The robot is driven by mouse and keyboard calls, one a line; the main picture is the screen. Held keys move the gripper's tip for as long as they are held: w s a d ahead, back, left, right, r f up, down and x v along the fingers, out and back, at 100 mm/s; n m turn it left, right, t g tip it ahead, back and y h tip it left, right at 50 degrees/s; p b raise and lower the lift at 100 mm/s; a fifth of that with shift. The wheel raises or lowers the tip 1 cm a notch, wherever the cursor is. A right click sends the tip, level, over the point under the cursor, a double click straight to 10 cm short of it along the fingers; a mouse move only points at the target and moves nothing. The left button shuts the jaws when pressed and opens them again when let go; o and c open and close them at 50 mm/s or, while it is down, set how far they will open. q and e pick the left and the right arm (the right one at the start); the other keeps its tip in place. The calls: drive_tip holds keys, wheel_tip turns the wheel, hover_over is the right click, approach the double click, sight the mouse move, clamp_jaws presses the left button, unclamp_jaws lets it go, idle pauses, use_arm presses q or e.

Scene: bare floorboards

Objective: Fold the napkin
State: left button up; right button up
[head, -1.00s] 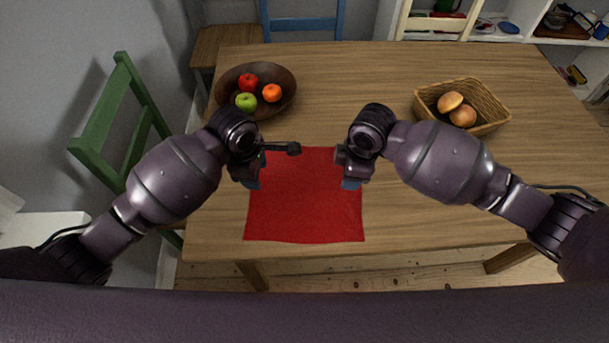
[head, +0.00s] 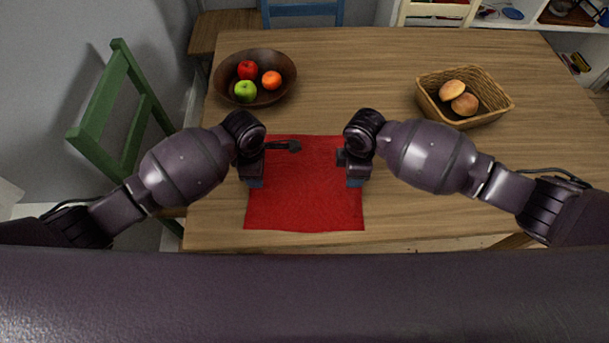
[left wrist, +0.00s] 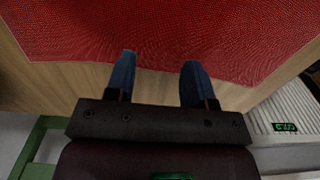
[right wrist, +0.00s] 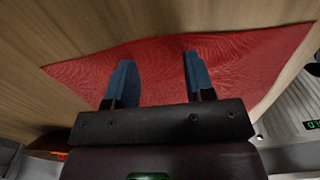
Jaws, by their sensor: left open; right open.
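The red napkin (head: 304,195) lies flat and spread out on the wooden table, near its front edge. It also shows in the left wrist view (left wrist: 165,30) and the right wrist view (right wrist: 160,75). My left gripper (head: 256,184) is over the napkin's left edge, and its two blue fingers (left wrist: 158,70) are apart with nothing between them. My right gripper (head: 355,183) is over the napkin's right edge, and its fingers (right wrist: 158,70) are also apart and empty. The arms hide parts of the napkin's side edges. I cannot tell how high the fingertips are above it.
A dark bowl (head: 284,90) with two apples and an orange fruit stands at the back left. A wicker basket (head: 497,103) with two buns stands at the right. A green chair (head: 97,100) is left of the table (head: 370,65). The table's middle back is clear.

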use_arm(q)
drive_tip(key=shift+f, duration=0.2)
use_arm(e)
drive_tip(key=shift+f, duration=0.2)
use_arm(q)
drive_tip(key=shift+f, duration=0.15)
use_arm(e)
drive_tip(key=shift+f, duration=0.2)
use_arm(q)
drive_tip(key=shift+c, duration=0.5)
use_arm(e)
drive_tip(key=shift+r, duration=0.1)
drive_tip(key=shift+c, duration=0.5)
use_arm(q)
clamp_jaws()
use_arm(e)
clamp_jaws()
use_arm(q)
drive_tip(key=shift+s, duration=0.1)
